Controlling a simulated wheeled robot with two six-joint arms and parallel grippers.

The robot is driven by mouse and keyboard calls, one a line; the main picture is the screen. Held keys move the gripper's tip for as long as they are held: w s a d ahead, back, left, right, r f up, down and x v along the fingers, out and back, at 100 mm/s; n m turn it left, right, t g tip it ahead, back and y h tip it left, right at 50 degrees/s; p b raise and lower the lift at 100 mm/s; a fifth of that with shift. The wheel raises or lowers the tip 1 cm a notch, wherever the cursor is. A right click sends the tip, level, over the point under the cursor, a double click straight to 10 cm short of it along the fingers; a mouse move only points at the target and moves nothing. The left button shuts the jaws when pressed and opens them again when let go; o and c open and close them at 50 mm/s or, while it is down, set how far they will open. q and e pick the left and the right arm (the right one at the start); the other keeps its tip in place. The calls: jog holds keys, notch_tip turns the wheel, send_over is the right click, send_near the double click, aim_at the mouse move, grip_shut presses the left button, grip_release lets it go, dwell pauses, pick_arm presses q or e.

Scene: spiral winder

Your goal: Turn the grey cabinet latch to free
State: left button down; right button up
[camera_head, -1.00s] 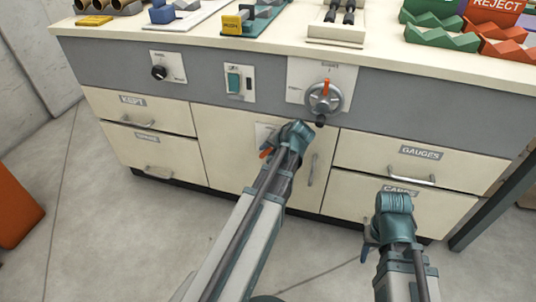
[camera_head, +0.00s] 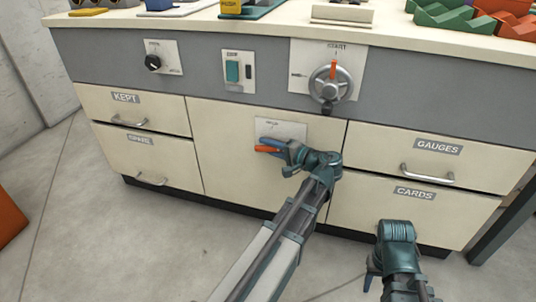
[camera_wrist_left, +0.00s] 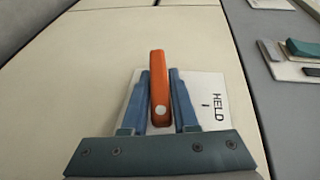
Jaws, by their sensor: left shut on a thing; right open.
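The cabinet latch's visible lever is orange (camera_head: 267,149), on a pale plate (camera_head: 292,129) on the cream cabinet door. In the head view it lies about level, pointing left. My left gripper (camera_head: 271,147) is shut on this lever. In the left wrist view the lever (camera_wrist_left: 158,75) sits between the two blue fingers (camera_wrist_left: 159,100). The plate there (camera_wrist_left: 216,85) reads HELD with a small tick, and the lever points at a right angle away from that tick. Any second label is hidden. My right gripper (camera_head: 371,277) is open and empty, low before the CARDS drawer (camera_head: 398,207).
Above the door, the grey panel (camera_head: 200,70) carries a black knob (camera_head: 153,62), a green switch (camera_head: 232,72) and a wheel with an orange handle (camera_head: 331,82). Drawers flank the door. The worktop holds coloured trays (camera_head: 455,18).

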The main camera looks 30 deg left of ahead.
pick_arm(q)
jog(key=shift+f+y+b, duration=0.1)
jog(key=shift+y+b, duration=0.2)
jog(key=shift+b, duration=0.1)
jog(key=c, duration=0.8)
grip_release()
jog(key=shift+o, duration=0.2)
jog(key=s+d+r+p, duration=0.1)
jog(key=s+d, duration=0.1)
jog(key=d, duration=1.1)
jog(key=shift+d+r, duration=0.3)
jog(key=shift+r, duration=0.05)
